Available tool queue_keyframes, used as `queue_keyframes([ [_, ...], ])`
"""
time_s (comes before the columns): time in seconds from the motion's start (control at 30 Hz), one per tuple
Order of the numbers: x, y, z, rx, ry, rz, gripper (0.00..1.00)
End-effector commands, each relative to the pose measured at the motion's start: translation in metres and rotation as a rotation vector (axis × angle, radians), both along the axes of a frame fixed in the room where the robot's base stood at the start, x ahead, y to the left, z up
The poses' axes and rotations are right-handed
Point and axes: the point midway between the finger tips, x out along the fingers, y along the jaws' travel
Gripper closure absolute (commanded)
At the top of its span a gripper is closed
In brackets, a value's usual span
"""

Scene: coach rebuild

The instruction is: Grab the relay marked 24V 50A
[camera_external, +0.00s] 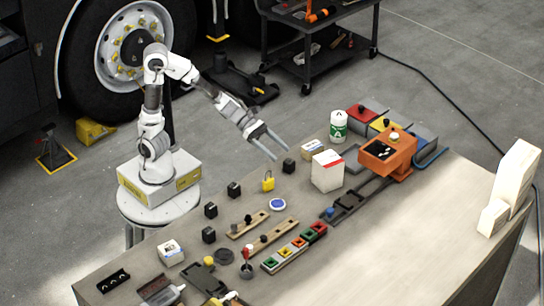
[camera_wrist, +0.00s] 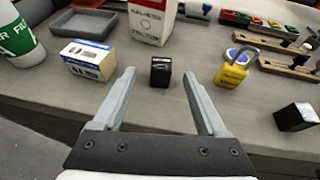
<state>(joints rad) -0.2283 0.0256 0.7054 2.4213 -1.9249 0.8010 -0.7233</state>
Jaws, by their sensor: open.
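Several small black cube-shaped relays stand on the workbench. One relay (camera_external: 289,166) is at the far end of their row, close to my gripper (camera_external: 281,153). In the wrist view this relay (camera_wrist: 161,76) appears ahead, between the fingertips of my open, empty gripper (camera_wrist: 159,73), with no visible contact. The other relays are a second (camera_external: 234,189), a third (camera_external: 210,210) and a fourth (camera_external: 208,235) toward the near left. Another relay shows at the right of the wrist view (camera_wrist: 295,117). I cannot read 24V 50A on any of them.
A yellow padlock (camera_external: 268,183) stands beside the far relay. A white-and-red box (camera_external: 327,172), a small carton (camera_external: 312,148) and a green-white bottle (camera_external: 338,126) stand behind it. Wooden strips (camera_external: 272,236) lie nearer. The bench's right side (camera_external: 400,240) is mostly clear.

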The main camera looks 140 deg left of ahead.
Motion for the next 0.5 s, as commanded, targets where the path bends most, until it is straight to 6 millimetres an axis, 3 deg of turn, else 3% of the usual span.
queue_keyframes([
  [0.5,0.054,0.005,-0.024,0.000,0.001,-0.005,0.25],
])
